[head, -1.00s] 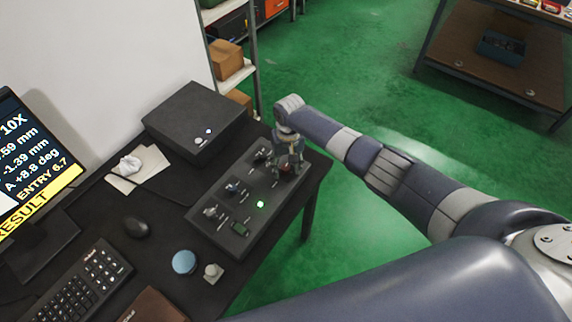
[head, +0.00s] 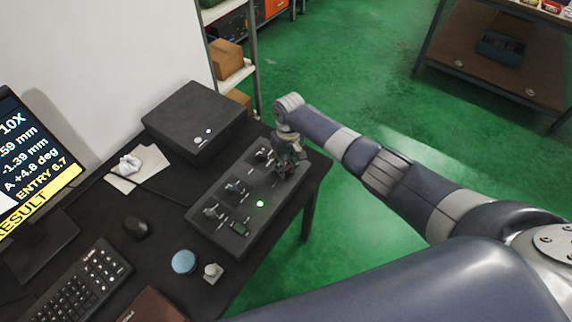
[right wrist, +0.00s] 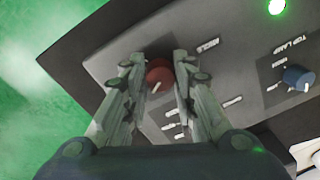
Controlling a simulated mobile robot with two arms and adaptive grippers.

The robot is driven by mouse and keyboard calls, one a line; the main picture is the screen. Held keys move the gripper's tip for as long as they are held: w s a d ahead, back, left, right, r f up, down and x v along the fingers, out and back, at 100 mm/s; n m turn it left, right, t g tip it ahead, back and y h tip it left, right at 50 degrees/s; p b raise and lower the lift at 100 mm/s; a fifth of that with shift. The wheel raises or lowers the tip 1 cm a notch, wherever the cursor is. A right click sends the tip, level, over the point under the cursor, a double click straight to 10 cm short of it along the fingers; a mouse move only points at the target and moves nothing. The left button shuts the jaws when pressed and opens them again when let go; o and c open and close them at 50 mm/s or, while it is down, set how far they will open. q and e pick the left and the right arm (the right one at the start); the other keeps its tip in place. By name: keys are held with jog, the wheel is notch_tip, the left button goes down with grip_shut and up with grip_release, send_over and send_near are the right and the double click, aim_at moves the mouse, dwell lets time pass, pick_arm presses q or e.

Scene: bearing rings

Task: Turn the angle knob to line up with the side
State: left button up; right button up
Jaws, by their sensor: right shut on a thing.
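The control panel (head: 215,222) is a dark box with several knobs, standing on the black table. The angle knob (right wrist: 159,76) is red with a pale pointer line and sits between the fingers of my right gripper (right wrist: 158,72) in the right wrist view. In the head view my right gripper (head: 287,168) is over the panel's far right end and hides most of the knob. The monitor (head: 38,160) reads A +4.8 deg. My left gripper is not in view.
A blue knob (right wrist: 298,78) labelled TOP LAMP and a lit green lamp (right wrist: 276,6) are on the panel. A black box (head: 190,115) stands behind it. A mouse (head: 136,227), a keyboard (head: 85,278) and a blue round item (head: 184,262) lie on the table.

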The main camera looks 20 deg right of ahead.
aim_at(287, 165)
jog(key=shift+n, duration=2.1)
jog(key=shift+w, duration=0.1)
jog(key=o, duration=1.1)
jog(key=shift+c, duration=0.2)
jog(key=shift+r, duration=0.15)
notch_tip(287, 165, up, 12)
jog(key=shift+d, duration=0.2)
jog(key=shift+w, duration=0.1)
